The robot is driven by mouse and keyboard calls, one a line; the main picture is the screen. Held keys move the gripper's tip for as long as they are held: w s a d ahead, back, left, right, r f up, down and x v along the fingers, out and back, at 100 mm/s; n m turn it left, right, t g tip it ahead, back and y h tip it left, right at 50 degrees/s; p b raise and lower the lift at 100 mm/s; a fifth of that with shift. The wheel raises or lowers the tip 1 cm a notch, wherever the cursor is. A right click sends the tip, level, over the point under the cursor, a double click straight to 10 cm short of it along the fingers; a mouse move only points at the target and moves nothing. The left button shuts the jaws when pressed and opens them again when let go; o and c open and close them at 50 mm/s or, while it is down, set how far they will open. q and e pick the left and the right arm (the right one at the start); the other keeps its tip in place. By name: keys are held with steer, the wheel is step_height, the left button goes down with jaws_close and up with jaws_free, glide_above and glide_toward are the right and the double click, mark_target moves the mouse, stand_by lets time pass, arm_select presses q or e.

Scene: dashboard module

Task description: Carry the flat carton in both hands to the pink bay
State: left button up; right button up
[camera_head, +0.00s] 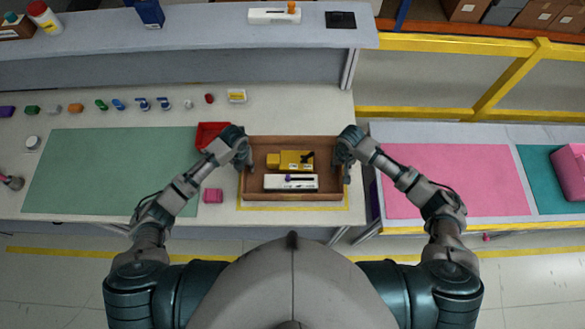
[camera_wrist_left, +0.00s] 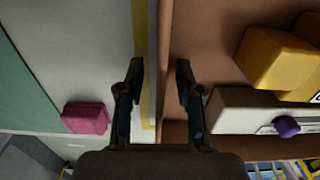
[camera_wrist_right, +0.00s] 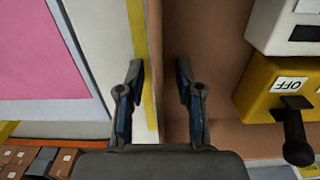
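The flat brown carton (camera_head: 293,197) sits on the left table inside a yellow outline. It holds a yellow module (camera_head: 290,160) and a white module (camera_head: 290,182). My left gripper (camera_head: 243,163) is at the carton's left wall; in the left wrist view, its open fingers (camera_wrist_left: 160,75) stand either side of that wall (camera_wrist_left: 163,50). My right gripper (camera_head: 343,160) is at the right wall; in the right wrist view, its fingers (camera_wrist_right: 160,75) are also apart around the wall (camera_wrist_right: 155,40), with gaps visible. The pink bay (camera_head: 455,180) is a flat area on the right-hand table.
A gap separates the two tables. A pink block (camera_head: 212,195) and a red bin (camera_head: 212,134) are left of the carton. A green mat (camera_head: 100,172) lies further left. A teal area (camera_head: 545,180) with a pink object (camera_head: 572,170) is right of the pink bay, which is clear.

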arm_select(q)
jaws_close()
arm_select(e)
jaws_close()
arm_select(q)
steer(key=shift+r, duration=0.15)
arm_select(e)
steer(key=shift+r, duration=0.15)
